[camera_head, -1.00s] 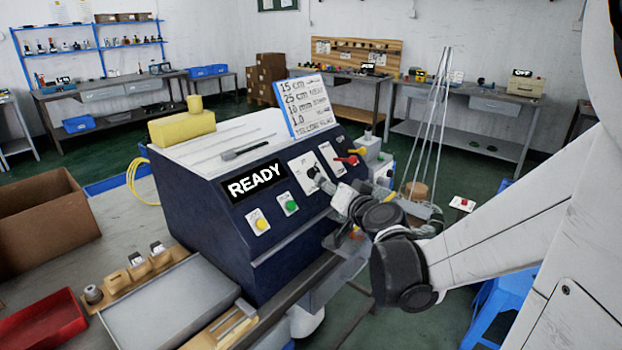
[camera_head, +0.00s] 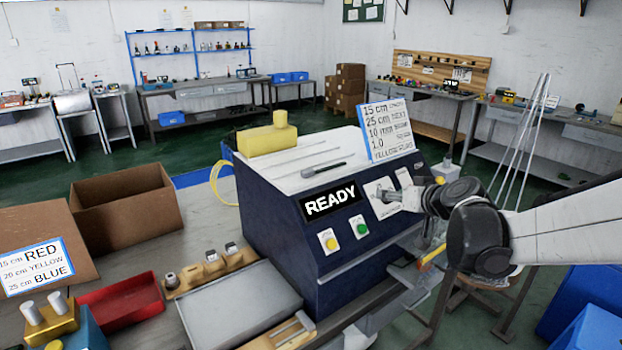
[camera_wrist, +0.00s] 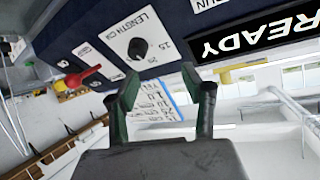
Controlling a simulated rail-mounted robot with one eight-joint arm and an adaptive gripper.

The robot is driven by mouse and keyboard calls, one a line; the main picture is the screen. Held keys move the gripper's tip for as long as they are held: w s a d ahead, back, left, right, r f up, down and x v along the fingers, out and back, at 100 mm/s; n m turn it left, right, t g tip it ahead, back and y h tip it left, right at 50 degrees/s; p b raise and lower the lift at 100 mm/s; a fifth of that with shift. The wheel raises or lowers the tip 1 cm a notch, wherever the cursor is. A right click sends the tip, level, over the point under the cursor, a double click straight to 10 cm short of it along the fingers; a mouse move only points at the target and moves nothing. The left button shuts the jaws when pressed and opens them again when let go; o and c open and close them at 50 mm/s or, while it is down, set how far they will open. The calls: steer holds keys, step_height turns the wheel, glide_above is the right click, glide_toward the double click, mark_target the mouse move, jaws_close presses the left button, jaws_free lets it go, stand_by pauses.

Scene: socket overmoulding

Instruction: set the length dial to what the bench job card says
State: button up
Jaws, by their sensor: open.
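The blue machine (camera_head: 330,235) has a black length dial (camera_wrist: 138,48) on a white plate marked "LENGTH CM" in the wrist view. Its setting cannot be read clearly. A white card with a blue edge (camera_head: 390,130) stands on the machine. Its upper lines start "15 cm", "25 cm" and "10 mm"; the words after them are unclear.
A red lever (camera_wrist: 82,77) is beside the dial. Another card (camera_head: 38,266) reads "15 cm RED, 20 cm YELLOW, 25 cm BLUE". A red tray (camera_head: 120,302) and cardboard box (camera_head: 125,205) stand left.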

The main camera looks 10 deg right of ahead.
steer(key=w+d+r+n+g+p, duration=0.1)
steer(key=d+r+n+g+p, duration=0.3)
steer(key=r+n+g+p, duration=0.35)
steer(key=shift+n+g, duration=0.55)
steer(key=shift+n, duration=0.1)
steer(key=b+x, duration=0.1)
steer(key=x, duration=1.1)
steer(key=shift+w+f, duration=0.25)
jaws_close()
